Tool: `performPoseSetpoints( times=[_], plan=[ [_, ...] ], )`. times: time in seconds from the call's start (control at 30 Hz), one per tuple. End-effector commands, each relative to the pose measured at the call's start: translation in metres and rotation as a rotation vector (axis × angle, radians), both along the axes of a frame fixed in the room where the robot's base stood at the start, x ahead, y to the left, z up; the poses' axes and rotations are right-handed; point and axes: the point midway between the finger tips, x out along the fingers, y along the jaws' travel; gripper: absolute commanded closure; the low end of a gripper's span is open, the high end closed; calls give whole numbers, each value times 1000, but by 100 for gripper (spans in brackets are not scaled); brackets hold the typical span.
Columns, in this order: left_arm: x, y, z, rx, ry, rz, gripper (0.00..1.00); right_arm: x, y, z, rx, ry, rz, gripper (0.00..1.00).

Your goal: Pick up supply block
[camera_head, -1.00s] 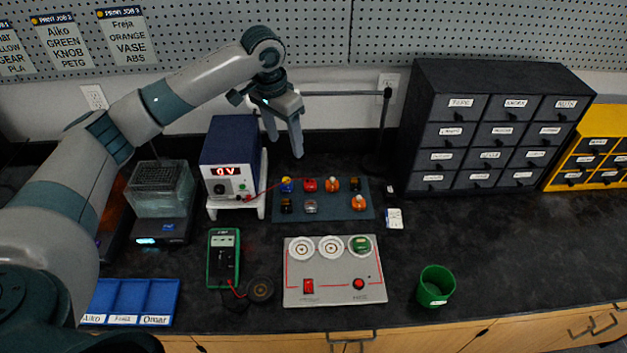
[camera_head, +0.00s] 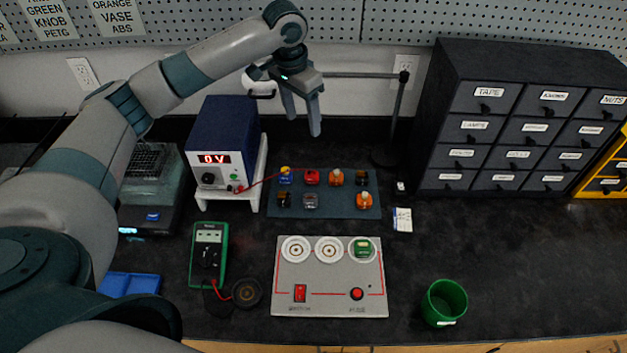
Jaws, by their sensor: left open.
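Several small blocks, coloured blue-yellow, red, orange, black and grey, stand in two rows on a dark blue-grey mat (camera_head: 342,204) at the middle of the bench. A green block (camera_head: 362,247) sits in the right one of three round white sockets on the grey board (camera_head: 328,288). I cannot tell by its look which is the supply block. My left gripper (camera_head: 302,122) is open and empty, fingers pointing down, above and behind the mat and clear of the blocks. My right gripper is not in view.
A blue power supply (camera_head: 226,138) reading "0 V" stands left of the mat, with a red lead. A multimeter (camera_head: 208,252), a green cup (camera_head: 444,302), a dark drawer cabinet (camera_head: 426,120) and a stand (camera_head: 392,110) surround it. The bench between cabinet and cup is clear.

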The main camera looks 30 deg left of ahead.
Motion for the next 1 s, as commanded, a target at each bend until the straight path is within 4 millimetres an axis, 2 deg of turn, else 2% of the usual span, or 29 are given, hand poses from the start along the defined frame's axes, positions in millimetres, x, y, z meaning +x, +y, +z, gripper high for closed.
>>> performPoseSetpoints(
  times=[0.03, 0.33, 0.83, 1.0],
  plan=[
    [0, 0, -12, 0, 0, 0, 41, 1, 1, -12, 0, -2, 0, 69],
    [0, 0, -42, 0, 0, 0, 41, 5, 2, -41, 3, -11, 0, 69],
    [0, 0, -44, 0, 0, 0, 41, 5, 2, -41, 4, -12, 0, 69],
    [1, -1, -54, 0, 3, 0, 41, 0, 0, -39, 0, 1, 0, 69]
  ],
)
